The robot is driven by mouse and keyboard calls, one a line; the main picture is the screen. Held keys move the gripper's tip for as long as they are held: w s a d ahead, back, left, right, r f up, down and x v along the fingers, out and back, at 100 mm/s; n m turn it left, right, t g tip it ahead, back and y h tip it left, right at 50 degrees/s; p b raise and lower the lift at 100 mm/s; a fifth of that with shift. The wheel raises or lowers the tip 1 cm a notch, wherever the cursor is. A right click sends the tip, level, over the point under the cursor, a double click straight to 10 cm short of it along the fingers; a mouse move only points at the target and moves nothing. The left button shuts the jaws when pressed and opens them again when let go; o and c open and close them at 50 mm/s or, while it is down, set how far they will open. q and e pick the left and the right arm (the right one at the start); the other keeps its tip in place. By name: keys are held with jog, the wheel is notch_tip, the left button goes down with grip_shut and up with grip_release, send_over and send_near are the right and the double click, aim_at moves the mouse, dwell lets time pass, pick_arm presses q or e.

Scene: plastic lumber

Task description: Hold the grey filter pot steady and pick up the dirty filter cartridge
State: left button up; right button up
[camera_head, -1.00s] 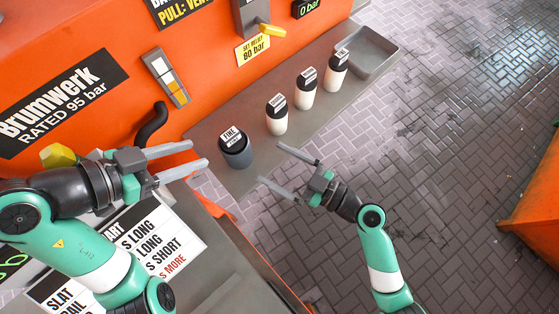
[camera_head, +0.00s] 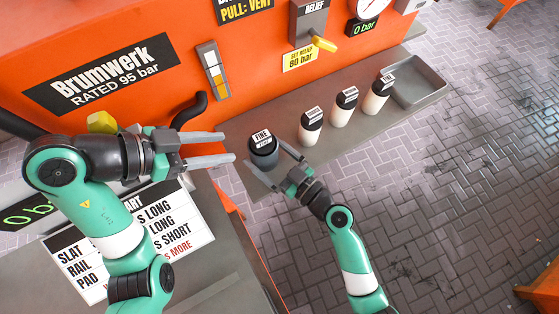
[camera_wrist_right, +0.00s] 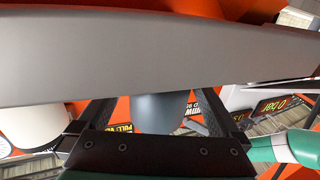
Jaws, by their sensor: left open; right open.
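The grey filter pot (camera_head: 265,158) stands upright on the grey shelf, at the left end of its row. A dark top with a "FINE" label (camera_head: 261,136) shows at its mouth; whether this is the dirty cartridge I cannot tell. My left gripper (camera_head: 228,147) is open and empty, left of the pot with its fingers pointing at it. My right gripper (camera_head: 264,154) is open, its fingers reaching to either side of the pot from the lower right. In the right wrist view the pot's grey side (camera_wrist_right: 160,112) shows between the fingers; contact is unclear.
Three white cartridges with black tops (camera_head: 311,128), (camera_head: 343,110), (camera_head: 375,100) stand right of the pot. A grey tray (camera_head: 430,72) is at the shelf's right end. The orange machine wall (camera_head: 150,85) rises behind, with a black hooked handle (camera_head: 190,110) near my left gripper.

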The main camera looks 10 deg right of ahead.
jog(key=shift+w+a, duration=0.15)
jog(key=c, duration=1.3)
pick_arm(q)
jog(key=shift+o, duration=1)
pick_arm(e)
jog(key=shift+c, duration=0.5)
pick_arm(q)
notch_tip(320, 180, up, 7)
jog(key=d+t+h, duration=0.1)
jog(key=d+h, duration=0.1)
jog(key=h, duration=0.1)
send_near(258, 137)
jog(key=x, duration=0.3)
jog(key=shift+s+d+f, duration=0.1)
jog(key=shift+d+f, duration=0.1)
jog(key=shift+f, duration=0.15)
jog(key=shift+w+d+f, duration=0.1)
jog(key=shift+w+d, duration=0.15)
jog(key=shift+d, duration=0.45)
jog(key=shift+w+d+f, duration=0.1)
jog(key=shift+w+d, duration=0.15)
jog(key=shift+d, duration=0.1)
jog(key=shift+x, duration=2.45)
